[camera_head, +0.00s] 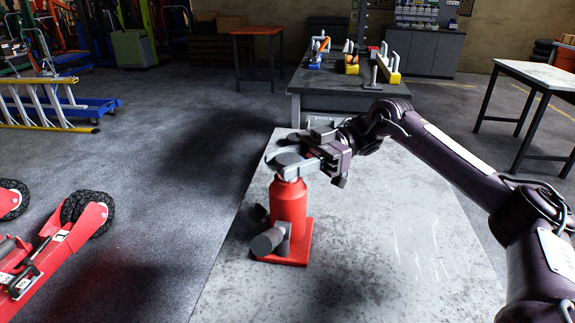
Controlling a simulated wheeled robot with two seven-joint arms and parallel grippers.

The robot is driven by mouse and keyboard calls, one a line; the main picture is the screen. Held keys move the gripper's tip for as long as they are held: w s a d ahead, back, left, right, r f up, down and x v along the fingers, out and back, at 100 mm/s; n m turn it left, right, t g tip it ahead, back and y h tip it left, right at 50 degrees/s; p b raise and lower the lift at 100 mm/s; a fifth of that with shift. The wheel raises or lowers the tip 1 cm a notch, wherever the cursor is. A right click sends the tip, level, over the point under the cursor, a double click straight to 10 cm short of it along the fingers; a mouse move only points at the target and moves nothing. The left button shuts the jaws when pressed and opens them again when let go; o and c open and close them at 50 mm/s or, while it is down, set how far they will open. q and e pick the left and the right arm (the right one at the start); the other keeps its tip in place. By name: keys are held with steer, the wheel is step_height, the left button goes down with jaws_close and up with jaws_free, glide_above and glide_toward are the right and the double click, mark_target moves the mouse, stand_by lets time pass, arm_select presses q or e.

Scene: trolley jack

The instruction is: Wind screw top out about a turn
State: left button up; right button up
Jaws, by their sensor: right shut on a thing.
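A red bottle jack (289,205) stands upright on its red base plate (290,256) on the grey worktop. A grey stub (268,241) sticks out low on its front left. Its dark round screw top (287,160) sits at the upper end of the body. My right gripper (289,161) reaches in from the right with its fingers on either side of the screw top, shut on it. The right arm comes from the lower right. My left gripper is not in view.
The worktop (400,240) is bare to the right of the jack. A dark bench (345,82) with tools stands behind it. A red trolley jack (55,240) with black wheels is on the floor at left. A yellow ladder (45,105) lies farther back.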

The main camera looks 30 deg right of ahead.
steer(key=shift+f, duration=0.3)
steer(key=o, duration=0.7)
steer(key=shift+o, duration=1.4)
steer(key=shift+r, duration=0.15)
steer(key=shift+d, duration=0.15)
